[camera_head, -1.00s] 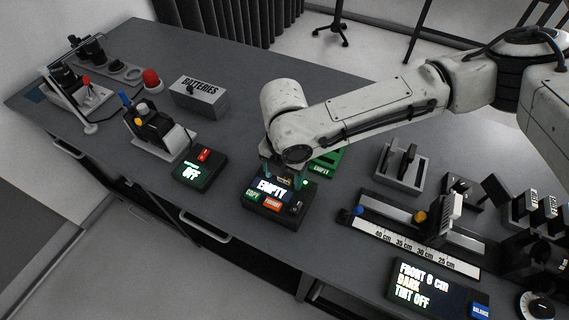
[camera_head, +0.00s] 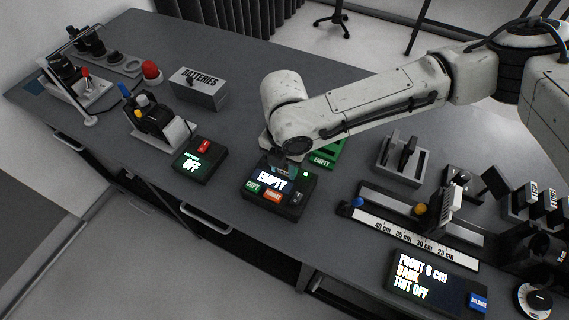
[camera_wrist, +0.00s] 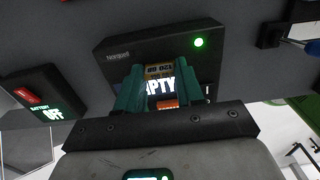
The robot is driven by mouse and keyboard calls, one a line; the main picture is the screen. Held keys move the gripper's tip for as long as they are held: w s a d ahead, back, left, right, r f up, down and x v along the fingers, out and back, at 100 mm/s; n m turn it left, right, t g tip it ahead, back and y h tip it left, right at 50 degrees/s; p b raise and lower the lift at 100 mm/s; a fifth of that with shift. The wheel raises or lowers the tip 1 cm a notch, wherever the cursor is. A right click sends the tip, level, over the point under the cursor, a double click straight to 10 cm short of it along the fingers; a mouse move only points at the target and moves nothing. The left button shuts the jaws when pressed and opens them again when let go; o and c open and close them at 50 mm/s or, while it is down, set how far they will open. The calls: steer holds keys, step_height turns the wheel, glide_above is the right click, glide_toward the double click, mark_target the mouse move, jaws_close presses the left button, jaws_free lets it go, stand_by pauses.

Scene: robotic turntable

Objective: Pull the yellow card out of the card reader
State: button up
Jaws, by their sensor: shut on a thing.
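The card reader (camera_head: 280,203) is a black box with a lit screen reading EMPTY, a green COPY button and an orange FORMAT button. It also shows in the wrist view (camera_wrist: 120,48), with a green light lit. My gripper (camera_head: 282,166) is over the reader's back part. In the wrist view its teal fingers (camera_wrist: 158,85) are shut on the yellow card (camera_wrist: 158,70), whose label shows upside down between them. The fingers cover part of the reader's screen. I cannot tell whether the card's lower end is still in a slot.
A black box reading OFF (camera_head: 200,162) stands left of the reader. A green device (camera_head: 328,153) is close behind right. A grey BATTERIES box (camera_head: 200,88) stands further back. A ruler rail (camera_head: 420,243) and a dark display (camera_head: 435,285) are to the right. Bare table lies behind the reader.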

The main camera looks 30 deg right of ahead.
mark_target(285, 169)
steer(key=shift+r, duration=0.2)
steer(key=shift+r+p, duration=2.3)
